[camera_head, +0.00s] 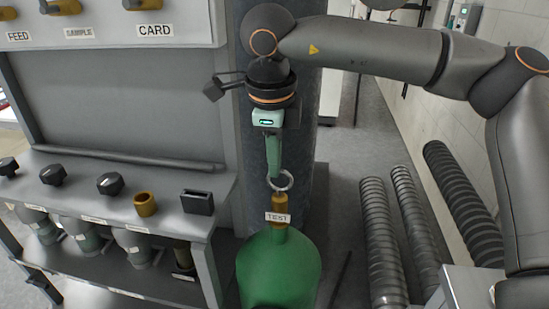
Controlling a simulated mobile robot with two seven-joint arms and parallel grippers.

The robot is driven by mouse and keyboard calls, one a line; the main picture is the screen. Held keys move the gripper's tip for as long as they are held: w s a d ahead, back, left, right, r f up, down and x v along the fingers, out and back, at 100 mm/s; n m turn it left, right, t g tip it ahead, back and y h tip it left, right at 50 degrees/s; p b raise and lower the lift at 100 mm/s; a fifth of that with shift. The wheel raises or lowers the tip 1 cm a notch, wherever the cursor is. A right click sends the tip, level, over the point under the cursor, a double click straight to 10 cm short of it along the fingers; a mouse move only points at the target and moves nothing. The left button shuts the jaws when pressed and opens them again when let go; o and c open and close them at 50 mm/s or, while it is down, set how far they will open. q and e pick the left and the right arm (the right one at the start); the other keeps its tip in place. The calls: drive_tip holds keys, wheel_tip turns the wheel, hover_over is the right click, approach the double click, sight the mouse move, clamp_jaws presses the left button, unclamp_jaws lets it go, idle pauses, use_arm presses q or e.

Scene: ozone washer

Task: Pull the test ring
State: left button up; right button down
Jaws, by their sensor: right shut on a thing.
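The test ring (287,182) is a small silver ring above the brass neck of a green cylinder (278,272). A white label reading TEST (278,217) is on the neck. My right gripper (275,176) points straight down from the arm that comes in from the right. Its green fingers are shut on the ring, at the ring's upper left. The fingertips hide part of the ring. My left gripper is not in view.
A grey console (120,194) with black knobs, a brass fitting (146,204) and a black box (197,202) stands at left. Labels FEED, SAMPLE and CARD (155,30) are on the panel above. Dark ribbed hoses (383,240) lie at right. Grey floor shows between.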

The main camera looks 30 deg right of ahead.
drive_tip(key=shift+r, duration=0.15)
idle(0.6)
drive_tip(key=shift+r+p, duration=0.45)
drive_tip(key=shift+r, duration=0.4)
drive_tip(key=c, duration=1)
unclamp_jaws()
drive_tip(key=shift+o, duration=0.2)
drive_tip(key=shift+f, duration=0.1)
wheel_tip(320, 180, up, 12)
drive_tip(key=s+a, duration=0.1)
drive_tip(key=s, duration=0.1)
drive_tip(key=shift+a+r+p, duration=0.2)
drive_tip(key=shift+a+p, duration=0.05)
drive_tip(key=shift+p, duration=0.05)
